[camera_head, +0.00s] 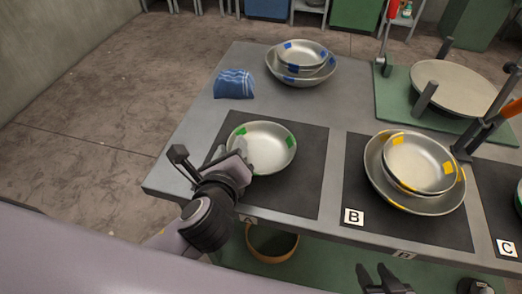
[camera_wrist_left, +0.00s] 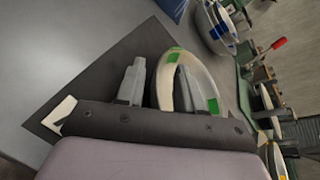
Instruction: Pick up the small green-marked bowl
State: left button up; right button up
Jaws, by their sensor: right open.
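The small green-marked bowl (camera_head: 268,155) is a silver bowl with green patches, upright on the left dark mat (camera_head: 302,185). It also shows in the left wrist view (camera_wrist_left: 204,78). My left gripper (camera_head: 231,150) is at the bowl's left side with its fingers apart. In the left wrist view, the left gripper (camera_wrist_left: 157,82) has one finger outside the bowl and the other over its inside, with the near rim between them. I cannot tell whether either finger touches the bowl. My right gripper (camera_head: 383,276) is open and empty at the bottom, in front of the table.
Stacked yellow-marked bowls (camera_head: 422,163) stand on mat B to the right. Stacked blue-marked bowls (camera_head: 302,58) and a blue cloth (camera_head: 234,83) lie at the back. A round turntable (camera_head: 455,88) is on a green mat at the back right. The grey table (camera_head: 345,105) is clear mid-back.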

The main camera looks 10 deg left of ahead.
pick_arm(q)
grip_shut()
notch_tip(320, 180, up, 20)
jog(key=p, duration=0.6)
jog(key=a+f, duration=0.2)
jog(key=f, duration=0.2)
jog(key=s+a+f+m+h, duration=0.1)
jog(key=a+f, duration=0.1)
jog(key=f, duration=0.3)
jog(key=s+a+f+h+p, duration=0.1)
jog(key=a+f, duration=0.1)
jog(key=f, duration=0.3)
jog(key=shift+a+f, duration=0.1)
jog(key=shift+a, duration=0.3)
jog(key=shift+s, duration=0.2)
